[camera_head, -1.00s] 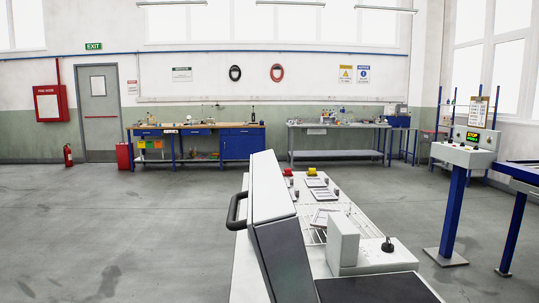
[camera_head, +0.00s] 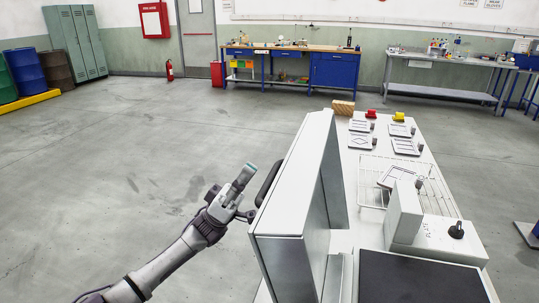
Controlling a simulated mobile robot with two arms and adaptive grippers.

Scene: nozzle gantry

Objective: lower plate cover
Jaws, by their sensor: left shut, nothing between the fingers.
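The plate cover (camera_head: 300,190) is a large light-grey panel. It stands raised, nearly upright, on the left side of the white machine table. Its black handle (camera_head: 268,180) sticks out on its left side. A dark flat plate (camera_head: 418,280) lies uncovered to the right of the cover. My left gripper (camera_head: 247,170) is just left of the handle, shut and empty. I cannot tell whether it touches the handle. My right gripper is not in view.
A white control box with a black knob (camera_head: 456,230) stands behind the dark plate. A wire rack (camera_head: 440,200), small patterned plates and red and yellow blocks (camera_head: 399,117) sit farther back on the table. The floor (camera_head: 120,170) on the left is clear.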

